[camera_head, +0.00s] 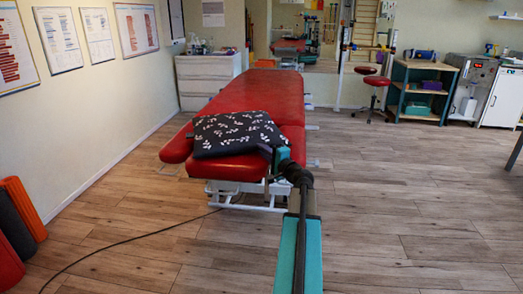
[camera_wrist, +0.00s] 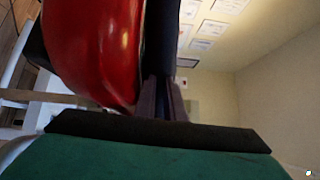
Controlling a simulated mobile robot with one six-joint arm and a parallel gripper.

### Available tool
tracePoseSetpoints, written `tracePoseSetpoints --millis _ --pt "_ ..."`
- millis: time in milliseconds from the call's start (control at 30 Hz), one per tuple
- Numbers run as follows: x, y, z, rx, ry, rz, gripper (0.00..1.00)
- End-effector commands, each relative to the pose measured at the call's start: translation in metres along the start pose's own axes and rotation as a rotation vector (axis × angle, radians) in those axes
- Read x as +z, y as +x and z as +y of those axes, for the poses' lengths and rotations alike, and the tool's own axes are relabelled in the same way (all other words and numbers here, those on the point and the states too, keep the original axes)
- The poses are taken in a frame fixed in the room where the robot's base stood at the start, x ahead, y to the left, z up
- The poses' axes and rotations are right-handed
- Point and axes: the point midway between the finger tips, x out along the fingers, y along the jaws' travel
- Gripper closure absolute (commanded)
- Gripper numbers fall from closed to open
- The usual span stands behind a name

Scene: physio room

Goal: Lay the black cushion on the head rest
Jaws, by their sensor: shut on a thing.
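The black cushion (camera_head: 235,131) with a white leaf pattern is over the near end of the red treatment table. The red head rest (camera_head: 228,171) shows below its front edge; the cushion hides most of the top there. My gripper (camera_head: 276,154) is at the cushion's right near corner, shut on its edge. In the wrist view, the fingers (camera_wrist: 163,98) close on the dark cushion (camera_wrist: 158,40), seen edge-on. The red padding (camera_wrist: 100,50) is close beside it. I cannot tell whether the cushion rests fully on the padding.
The long red table top (camera_head: 255,92) stretches away behind the cushion. A small red arm pad (camera_head: 176,150) sticks out at left. Red and dark rolls (camera_head: 20,220) stand by the left wall. A cable (camera_head: 120,246) lies on the floor. The floor at right is clear up to a shelf (camera_head: 420,90).

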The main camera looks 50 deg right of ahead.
Motion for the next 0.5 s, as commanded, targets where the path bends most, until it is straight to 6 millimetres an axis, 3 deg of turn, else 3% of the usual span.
tracePoseSetpoints --millis 167,200,300,500 --pt "0.0 -0.0002 0.0026 -0.002 0.001 0.0 1.0" --pt "0.0 -0.0002 0.0031 0.0 0.0 0.0 0.87" --pt "0.0 -0.0002 0.0029 0.0 0.0 0.0 0.71" --pt "0.0002 -0.0004 0.0046 0.003 -0.001 -0.001 0.71"
